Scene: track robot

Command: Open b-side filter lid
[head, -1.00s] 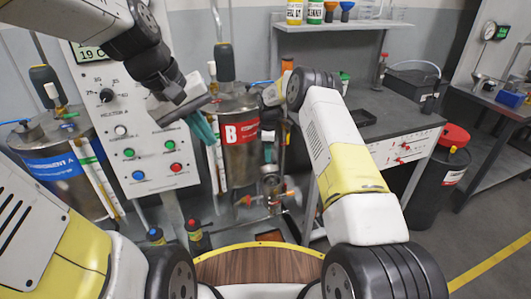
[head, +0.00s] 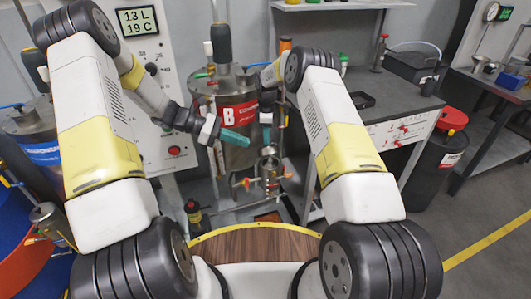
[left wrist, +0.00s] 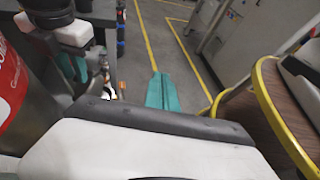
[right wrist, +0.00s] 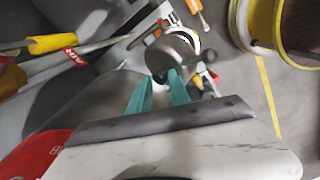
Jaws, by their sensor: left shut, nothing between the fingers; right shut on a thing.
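The b-side filter (head: 269,168) is a small metal cylinder low in front of the B tank (head: 238,110), which has a red label. Its round metal top (right wrist: 173,52) shows in the right wrist view at the teal fingertips of my right gripper (right wrist: 162,84). That gripper is shut on the filter lid, its fingers kept apart; in the head view my arm hides most of it. I cannot tell whether the lid has lifted from the body. My left gripper (head: 236,138) is shut and empty in front of the B tank; its fingers (left wrist: 162,92) point toward open floor in the left wrist view.
A control panel (head: 148,75) stands left of the B tank. A grey workbench (head: 395,115) is on the right, with a black bin with a red lid (head: 440,155) beside it. Pipes and valves with red handles (head: 245,184) surround the filter. A wooden round top with yellow rim (head: 260,240) is in front.

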